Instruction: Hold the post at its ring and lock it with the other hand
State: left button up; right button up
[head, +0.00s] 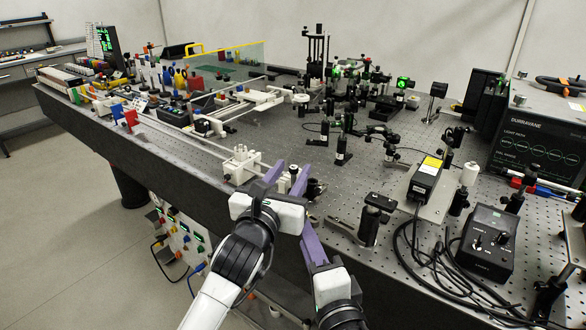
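My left gripper (288,175) is over the bench's front edge, with its two purple fingers apart. A small pale piece shows between or just behind the fingertips; I cannot tell whether they touch it. A dark post-like part with knobs (315,188) sits just right of these fingers, partly hidden by them. I cannot make out a ring on it. My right gripper (306,226) is lower, at the front edge, its purple fingers pointing up toward the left gripper. Its fingers overlap in view, so its opening is unclear.
A white block mount (241,165) stands just left of my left gripper. A black clamp mount (372,218) stands to the right, beside a yellow-topped box (426,176). Cables and a black control box (487,243) fill the right front. Bare perforated bench top (285,135) lies behind.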

aim_at(294, 167)
pick_arm(q)
jog(key=shift+x, duration=1.15)
grip_shut()
jog(key=shift+r+p, duration=1)
jog(key=shift+p, duration=0.1)
